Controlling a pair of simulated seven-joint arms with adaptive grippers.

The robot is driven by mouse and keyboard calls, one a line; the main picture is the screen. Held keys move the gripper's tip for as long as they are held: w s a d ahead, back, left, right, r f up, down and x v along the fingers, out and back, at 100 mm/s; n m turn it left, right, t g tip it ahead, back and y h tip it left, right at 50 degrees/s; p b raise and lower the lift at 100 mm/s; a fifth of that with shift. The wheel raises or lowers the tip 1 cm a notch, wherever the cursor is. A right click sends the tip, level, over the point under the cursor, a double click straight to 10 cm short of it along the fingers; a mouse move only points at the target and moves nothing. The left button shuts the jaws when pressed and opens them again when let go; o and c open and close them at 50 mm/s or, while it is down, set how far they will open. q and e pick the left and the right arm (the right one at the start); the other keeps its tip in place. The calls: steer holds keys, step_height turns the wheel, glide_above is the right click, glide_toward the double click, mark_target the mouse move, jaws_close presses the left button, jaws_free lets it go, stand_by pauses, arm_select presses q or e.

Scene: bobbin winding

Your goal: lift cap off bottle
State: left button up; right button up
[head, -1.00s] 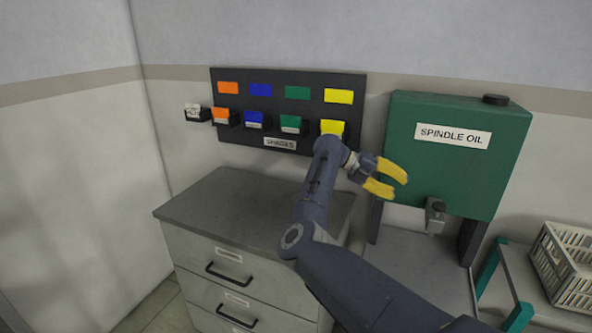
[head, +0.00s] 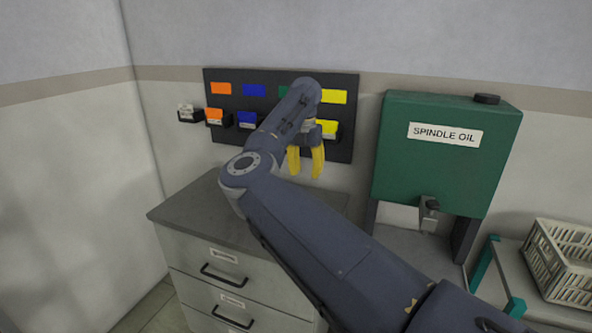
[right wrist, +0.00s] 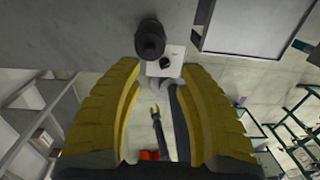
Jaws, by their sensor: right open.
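My right gripper (head: 305,164) is open and empty in the head view, its yellow fingers pointing down over the cabinet top. In the right wrist view its two fingers (right wrist: 151,68) stand wide apart. A dark round-topped object (right wrist: 150,38) sits just beyond the fingertips there, apart from them; it may be the capped bottle, but I cannot tell. I make out no bottle or cap in the head view, where my right arm covers part of the cabinet top.
The grey cabinet (head: 190,212) has a bare left part on top. A dark wall board (head: 268,85) with coloured bins is behind it. The green spindle oil tank (head: 440,165) with a tap (head: 428,208) and a cream crate (head: 562,262) stand at the right.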

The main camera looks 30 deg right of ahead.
steer(key=shift+w+a+r, duration=0.25)
steer(key=shift+w+a, duration=0.1)
steer(key=shift+a, duration=0.15)
steer(key=shift+a+f, duration=0.1)
steer(key=shift+f, duration=0.05)
arm_select(q)
steer(key=shift+s+d+f, duration=0.1)
steer(key=shift+s+d, duration=0.05)
steer(key=shift+s, duration=0.45)
steer(key=shift+s+d, duration=0.15)
steer(key=shift+s, duration=0.4)
arm_select(e)
steer(key=shift+f, duration=4.25)
jaws_close()
steer(key=shift+r, duration=2.2)
